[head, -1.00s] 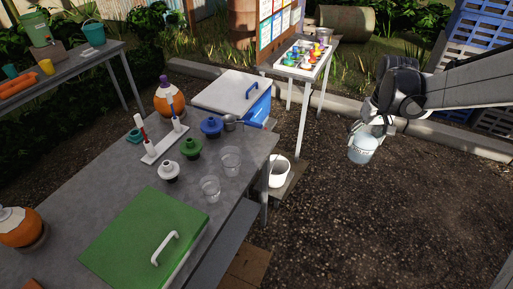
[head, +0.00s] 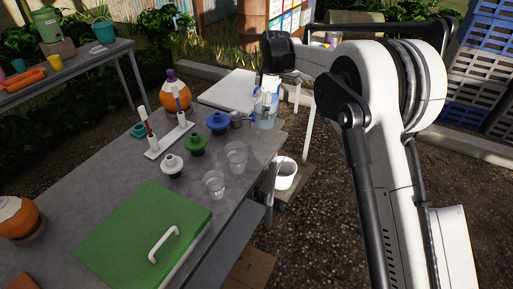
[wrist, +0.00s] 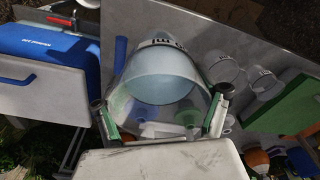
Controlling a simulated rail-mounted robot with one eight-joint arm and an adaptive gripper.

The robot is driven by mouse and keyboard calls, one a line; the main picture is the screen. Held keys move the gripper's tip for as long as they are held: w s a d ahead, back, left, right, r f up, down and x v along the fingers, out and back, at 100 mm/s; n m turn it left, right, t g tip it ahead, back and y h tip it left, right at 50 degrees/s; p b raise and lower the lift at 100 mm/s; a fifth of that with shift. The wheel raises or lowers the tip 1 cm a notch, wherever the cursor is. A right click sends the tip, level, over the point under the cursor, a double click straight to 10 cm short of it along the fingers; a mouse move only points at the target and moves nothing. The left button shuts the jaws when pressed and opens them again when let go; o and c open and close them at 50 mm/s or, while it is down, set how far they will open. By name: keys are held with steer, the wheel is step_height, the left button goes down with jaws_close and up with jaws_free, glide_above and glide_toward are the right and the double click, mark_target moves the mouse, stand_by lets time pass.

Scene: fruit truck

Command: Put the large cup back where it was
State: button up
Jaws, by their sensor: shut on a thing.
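The large cup (head: 265,118) is clear and bluish. My gripper (head: 267,92) is shut on it, at the far right corner of the grey table (head: 120,160). In the wrist view the cup (wrist: 160,88) sits between the two fingers of my gripper (wrist: 160,120), its wide round opening in sight. I cannot tell whether its base touches the table. Two smaller clear cups stand on the table, one nearer the cup (head: 236,154) and one closer to the green lid (head: 214,184). My arm hides part of the area behind the cup.
Blue, green and white stoppered items (head: 218,122) stand left of the cup, beside a rack with a red and a blue stick (head: 170,138). A white-lidded blue cooler (wrist: 35,62) is close by. A white bucket (head: 286,172) is below, right of the table.

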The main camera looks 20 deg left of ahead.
mark_target(256, 110)
steer(key=a, duration=0.1)
steer(key=a+n, duration=0.1)
steer(key=a, duration=0.1)
steer(key=shift+s+f, duration=0.2)
steer(key=shift+f, duration=0.15)
steer(key=shift+a+f+n, duration=0.2)
steer(key=shift+f+n, duration=0.05)
steer(key=shift+n, duration=0.05)
steer(key=shift+s+f, duration=0.1)
steer(key=shift+f, duration=4.65)
steer(key=shift+f, duration=0.2)
steer(key=o, duration=1.5)
steer(key=shift+r, duration=0.15)
steer(key=r, duration=0.4)
steer(key=d+r, duration=0.1)
steer(key=r, duration=0.7)
steer(key=shift+w+d, duration=0.15)
steer(key=shift+w, duration=0.15)
